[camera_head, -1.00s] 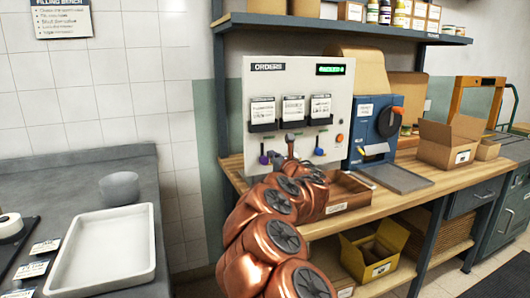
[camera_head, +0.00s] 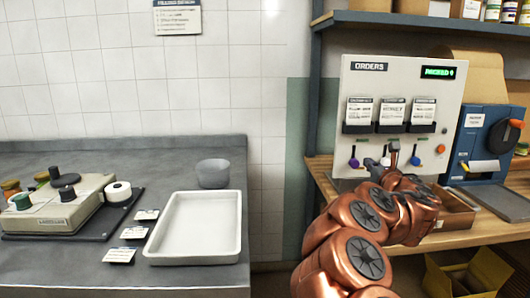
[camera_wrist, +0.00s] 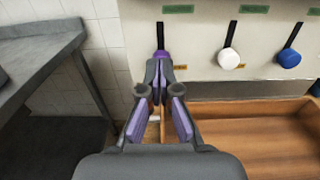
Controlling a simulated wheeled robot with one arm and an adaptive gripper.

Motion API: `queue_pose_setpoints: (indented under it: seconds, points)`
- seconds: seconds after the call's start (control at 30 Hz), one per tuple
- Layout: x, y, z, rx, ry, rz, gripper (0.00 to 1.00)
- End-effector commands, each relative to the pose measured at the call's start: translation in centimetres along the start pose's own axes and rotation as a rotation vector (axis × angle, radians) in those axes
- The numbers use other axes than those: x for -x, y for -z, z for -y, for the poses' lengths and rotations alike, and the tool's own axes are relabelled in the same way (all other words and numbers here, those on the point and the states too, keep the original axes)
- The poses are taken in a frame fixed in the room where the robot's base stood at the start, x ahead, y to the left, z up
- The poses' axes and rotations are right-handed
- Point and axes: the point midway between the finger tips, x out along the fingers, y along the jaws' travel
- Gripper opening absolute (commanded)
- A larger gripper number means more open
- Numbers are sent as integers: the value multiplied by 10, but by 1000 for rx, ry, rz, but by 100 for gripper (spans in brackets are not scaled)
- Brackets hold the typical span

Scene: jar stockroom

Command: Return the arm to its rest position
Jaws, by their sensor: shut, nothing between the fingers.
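My copper-coloured arm reaches up from the lower right of the head view towards the orders panel (camera_head: 402,88). My gripper (camera_wrist: 160,100) shows in the middle of the wrist view, with its fingers drawn together and nothing held. In that view its tips are in front of the panel's lower edge, by a purple knob that they partly cover. I cannot tell if they touch it. A white knob (camera_wrist: 229,58) and a blue knob (camera_wrist: 290,57) hang to the right.
A wooden tray (camera_wrist: 250,118) lies below the panel on the wooden bench. A blue machine (camera_head: 483,140) stands to its right. On the left, a grey counter (camera_head: 110,165) holds a white tray (camera_head: 197,257), a grey bowl (camera_head: 213,172) and a labelled device (camera_head: 60,205). A shelf (camera_head: 400,18) hangs above.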

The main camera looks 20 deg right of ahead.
Motion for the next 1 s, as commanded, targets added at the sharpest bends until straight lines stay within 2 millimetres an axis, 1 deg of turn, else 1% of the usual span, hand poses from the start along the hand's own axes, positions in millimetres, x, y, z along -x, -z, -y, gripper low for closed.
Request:
queue_pose_setpoints:
  seconds: [0.17,0.27,0.37,0.43,0.53,0.6,0.67,0.77,0.87,0.97,1.0]
  points:
    - [0,-4,0,-18,14,4,0]
    - [2,-17,0,-87,63,22,0]
    - [9,-33,3,-224,151,49,0]
    - [18,-42,6,-353,228,72,0]
    - [33,-50,8,-550,330,106,0]
    - [46,-50,8,-694,399,126,0]
    - [57,-45,6,-821,458,137,0]
    - [79,-30,-1,-1033,556,149,0]
    - [101,-8,-14,-1243,658,146,0]
    - [126,22,-33,-1444,771,126,0]
    - [136,34,-43,-1521,817,115,0]
